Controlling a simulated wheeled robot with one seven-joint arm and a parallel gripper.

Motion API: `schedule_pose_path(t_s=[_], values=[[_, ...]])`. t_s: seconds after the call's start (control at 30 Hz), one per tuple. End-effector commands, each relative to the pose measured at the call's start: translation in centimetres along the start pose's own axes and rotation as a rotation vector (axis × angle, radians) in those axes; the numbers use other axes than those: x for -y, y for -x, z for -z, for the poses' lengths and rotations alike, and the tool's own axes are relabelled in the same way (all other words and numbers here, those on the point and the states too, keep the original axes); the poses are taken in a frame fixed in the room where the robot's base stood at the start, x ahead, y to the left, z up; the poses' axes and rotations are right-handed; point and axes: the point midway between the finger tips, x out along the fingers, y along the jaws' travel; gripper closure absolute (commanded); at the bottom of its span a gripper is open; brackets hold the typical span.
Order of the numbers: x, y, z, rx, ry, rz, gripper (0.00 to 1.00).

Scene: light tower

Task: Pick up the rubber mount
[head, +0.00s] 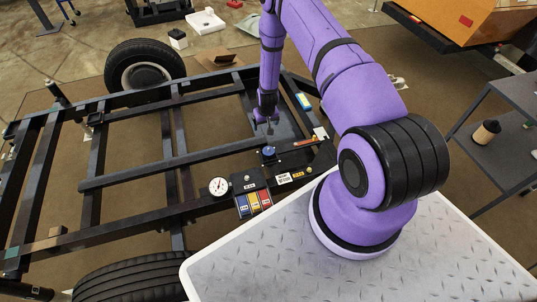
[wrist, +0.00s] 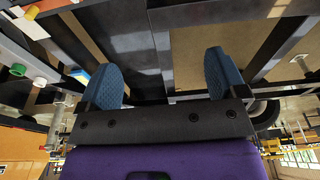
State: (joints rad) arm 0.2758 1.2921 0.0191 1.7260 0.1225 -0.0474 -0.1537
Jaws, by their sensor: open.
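I cannot make out the rubber mount for certain in either view. My gripper (head: 266,119) hangs at the end of the purple arm, over the dark plate area of the black frame, in the head view. In the wrist view my gripper (wrist: 164,70) shows two blue ribbed fingers spread wide apart. Nothing is between them; dark frame bars and brown floor show beyond. The fingertips look small and partly dark in the head view, so their exact height above the plate cannot be told.
The black ladder frame (head: 130,178) has open gaps between its bars. A gauge (head: 218,187), coloured switches (head: 254,203) and a blue-topped part (head: 269,152) sit on its near right side. A tyre (head: 144,68) stands behind. A grey shelf (head: 496,153) is at right.

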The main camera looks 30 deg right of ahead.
Motion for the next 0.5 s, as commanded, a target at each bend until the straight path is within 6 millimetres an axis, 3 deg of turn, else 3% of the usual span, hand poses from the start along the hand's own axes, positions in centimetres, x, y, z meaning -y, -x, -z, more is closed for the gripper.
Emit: schedule_pose_path(t_s=[0.03,0.13,0.5], values=[[-0.3,-1.9,-1.2,0.011,-0.006,-0.002,0.09],[-0.8,-4.4,-2.8,0.016,-0.012,-0.006,0.09],[-1.1,-9.1,-4.6,0.022,-0.019,-0.01,0.09]])
